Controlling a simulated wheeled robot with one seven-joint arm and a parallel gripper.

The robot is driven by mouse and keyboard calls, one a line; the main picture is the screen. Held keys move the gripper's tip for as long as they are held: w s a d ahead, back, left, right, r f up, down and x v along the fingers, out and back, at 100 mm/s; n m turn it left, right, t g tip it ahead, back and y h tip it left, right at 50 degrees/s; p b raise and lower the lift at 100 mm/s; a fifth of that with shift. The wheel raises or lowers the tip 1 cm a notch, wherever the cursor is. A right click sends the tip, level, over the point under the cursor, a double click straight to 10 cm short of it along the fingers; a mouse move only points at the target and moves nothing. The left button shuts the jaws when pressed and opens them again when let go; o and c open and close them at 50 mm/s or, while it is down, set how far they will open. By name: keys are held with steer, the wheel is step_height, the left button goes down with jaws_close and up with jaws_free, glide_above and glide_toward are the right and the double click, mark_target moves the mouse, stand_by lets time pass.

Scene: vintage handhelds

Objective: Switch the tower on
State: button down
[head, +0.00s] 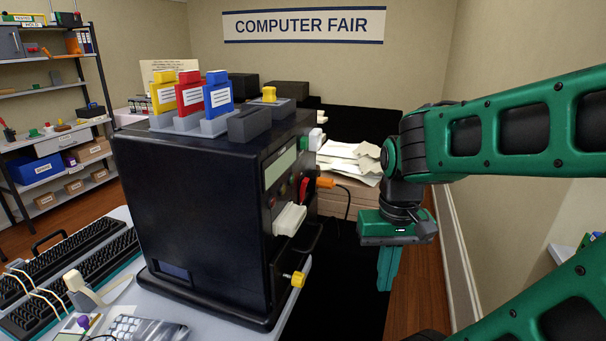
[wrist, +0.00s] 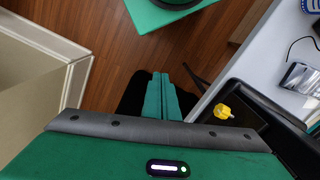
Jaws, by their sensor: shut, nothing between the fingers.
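The black tower (head: 190,200) stands upright on the grey table in the head view, its control face turned to the right. That face carries a pale panel (head: 280,167), a red and an orange part (head: 325,183), a white protruding piece (head: 289,219) and a yellow knob (head: 298,279) low down. I cannot tell which is the power switch, or whether the tower is on. My gripper (head: 384,288) is shut and empty, fingers down, to the right of the face and apart from it. In the wrist view, my fingertips (wrist: 160,76) are over the floor; the yellow knob (wrist: 223,112) is to their right.
Yellow, red and blue cartridges (head: 190,97) stand on the tower's top. A stack of papers (head: 350,160) lies behind, to the right. Keyboards (head: 75,270) are on the table (head: 225,322) at left. Wooden floor (wrist: 100,30) is open below my gripper; a wall is on the right.

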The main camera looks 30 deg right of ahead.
mark_target(303, 190)
steer(key=shift+w, duration=0.1)
steer(key=w+d+r+m+t+y, duration=0.1)
steer(key=w+d+r+m, duration=0.3)
steer(key=w+r+m, duration=0.4)
steer(key=w+d+r+m+t+y, duration=0.2)
steer(key=w+d+r+m+t, duration=0.1)
steer(key=w+r+m, duration=0.6)
steer(key=shift+w+d+r+m, duration=0.15)
steer(key=shift+w+d+m, duration=0.55)
steer(key=shift+w+m, duration=1.65)
steer(key=shift+s, duration=0.15)
steer(key=w+a+f, duration=0.5)
steer(key=w+f, duration=0.1)
steer(key=f, duration=0.2)
steer(key=shift+w, duration=0.25)
